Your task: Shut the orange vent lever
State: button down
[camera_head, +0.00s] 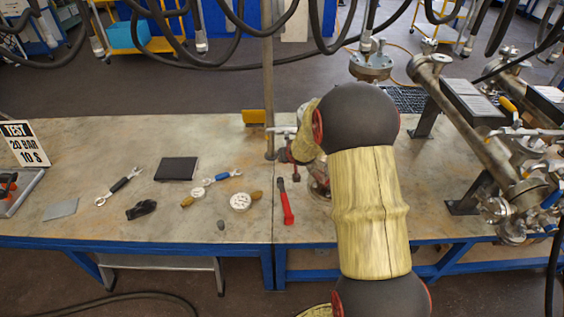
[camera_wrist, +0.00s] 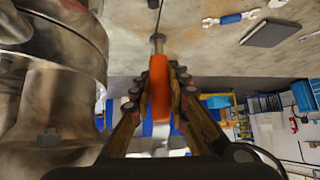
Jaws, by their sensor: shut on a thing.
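The orange vent lever (camera_wrist: 160,85) is in the middle of the wrist view, between the two fingers of my gripper (camera_wrist: 167,76). The fingers are shut on its orange handle. A metal stem (camera_wrist: 157,44) shows at the handle's far end. In the head view my own arm covers most of the vessel and the lever cannot be made out. A large flanged metal vessel (camera_wrist: 55,80) stands close at the left of the wrist view, beside my gripper.
A red-handled tool (camera_head: 286,202) lies on the bench left of my arm. Wrenches, a black pad (camera_head: 176,168) and a round gauge (camera_head: 240,201) lie further left. Piping (camera_head: 480,140) with several valves crowds the right. Hoses hang above the bench.

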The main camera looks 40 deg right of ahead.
jog(key=shift+d+b, duration=0.1)
jog(key=shift+b, duration=0.4)
jog(key=c, duration=1.7)
grip_release()
jog(key=shift+s, duration=0.1)
jog(key=shift+r, duration=0.1)
jog(key=v, duration=1.1)
jog(key=shift+s+a+r, duration=0.2)
jog(key=shift+a+r, duration=0.05)
jog(key=shift+n, duration=0.3)
